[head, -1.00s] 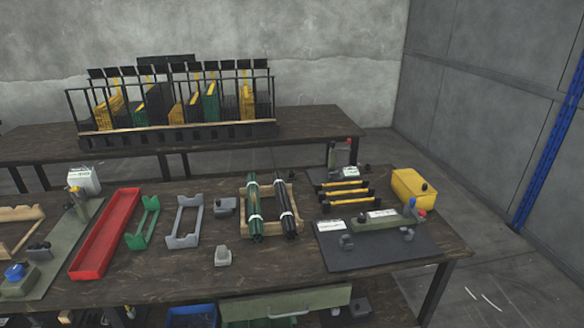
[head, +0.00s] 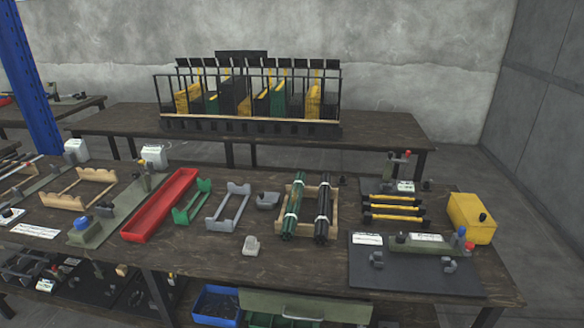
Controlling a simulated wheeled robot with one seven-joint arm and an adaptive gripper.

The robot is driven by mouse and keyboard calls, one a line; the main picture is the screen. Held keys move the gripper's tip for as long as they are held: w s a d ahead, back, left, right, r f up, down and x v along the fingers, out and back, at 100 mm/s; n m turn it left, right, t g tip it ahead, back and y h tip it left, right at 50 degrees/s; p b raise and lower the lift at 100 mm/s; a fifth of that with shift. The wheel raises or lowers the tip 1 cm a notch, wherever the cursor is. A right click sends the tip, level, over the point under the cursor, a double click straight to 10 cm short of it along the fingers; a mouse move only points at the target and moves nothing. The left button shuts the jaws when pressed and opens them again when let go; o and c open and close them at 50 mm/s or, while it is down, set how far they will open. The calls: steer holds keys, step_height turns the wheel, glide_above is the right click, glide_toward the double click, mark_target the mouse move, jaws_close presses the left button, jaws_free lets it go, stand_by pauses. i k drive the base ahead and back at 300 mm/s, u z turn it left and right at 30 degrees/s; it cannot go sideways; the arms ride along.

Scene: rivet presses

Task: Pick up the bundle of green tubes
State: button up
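The bundle of green tubes (head: 294,208) lies on a light wooden cradle (head: 335,207) on the near table, with a white band around its middle. A bundle of black tubes (head: 323,210) lies beside it on the right in the same cradle. The green bundle runs from the front to the back of the table, and its near ends point toward me. My gripper is not in view.
Left of the cradle are grey holders (head: 229,208), a green holder (head: 193,203) and a red tray (head: 160,207). Right are yellow-black bars (head: 393,209), a dark mat (head: 415,278) and a yellow box (head: 471,218). A rack (head: 250,125) stands on the back table.

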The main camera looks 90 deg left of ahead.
mark_target(287, 231)
steer(key=u, duration=1.8)
